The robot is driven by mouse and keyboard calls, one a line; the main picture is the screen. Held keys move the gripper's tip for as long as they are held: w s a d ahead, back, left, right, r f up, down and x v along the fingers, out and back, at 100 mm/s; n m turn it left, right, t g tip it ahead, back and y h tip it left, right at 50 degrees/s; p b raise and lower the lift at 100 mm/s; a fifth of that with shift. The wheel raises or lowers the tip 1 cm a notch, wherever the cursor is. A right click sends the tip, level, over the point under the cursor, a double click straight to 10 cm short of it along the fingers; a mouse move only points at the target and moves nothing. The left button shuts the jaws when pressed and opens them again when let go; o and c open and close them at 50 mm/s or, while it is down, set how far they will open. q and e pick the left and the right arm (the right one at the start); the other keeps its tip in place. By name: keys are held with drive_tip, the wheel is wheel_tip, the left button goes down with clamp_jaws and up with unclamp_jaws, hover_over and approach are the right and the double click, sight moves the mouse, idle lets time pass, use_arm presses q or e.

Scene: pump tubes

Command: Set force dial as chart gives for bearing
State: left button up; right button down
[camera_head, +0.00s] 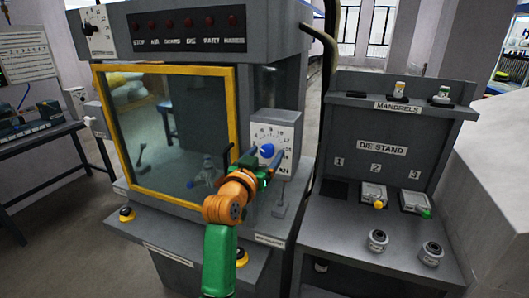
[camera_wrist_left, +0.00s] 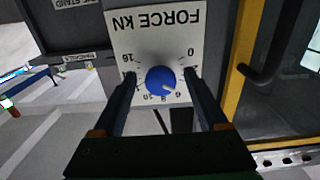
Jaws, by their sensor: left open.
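The force dial is a blue knob (camera_head: 267,150) on a white scale plate (camera_head: 275,134) at the right front of the press. In the left wrist view the blue knob (camera_wrist_left: 160,80) and the plate marked FORCE KN (camera_wrist_left: 155,35) appear upside down. The knob's pale mark points down-right in that picture, near the 6. My left gripper (camera_wrist_left: 160,74) is open, its fingers on either side of the knob; contact cannot be told. In the head view my left gripper (camera_head: 261,160) partly covers the plate. A white chart (camera_head: 25,55) hangs far left, too small to read.
The press has a yellow-framed window (camera_head: 165,133) beside the dial. A lever (camera_head: 281,203) hangs below the plate. The die stand (camera_head: 382,149) at right holds dies with yellow and green knobs and bearings in front. A dark bench (camera_head: 40,135) stands at left.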

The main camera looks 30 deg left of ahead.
use_arm(q)
drive_tip(key=shift+s, duration=0.15)
drive_tip(key=c, duration=0.4)
clamp_jaws()
drive_tip(key=shift+r, duration=0.1)
drive_tip(key=m+p, duration=0.1)
drive_tip(key=m, duration=0.2)
drive_tip(key=shift+r, duration=0.1)
drive_tip(key=shift+m+p, duration=0.7)
drive_tip(key=shift+m, duration=0.6)
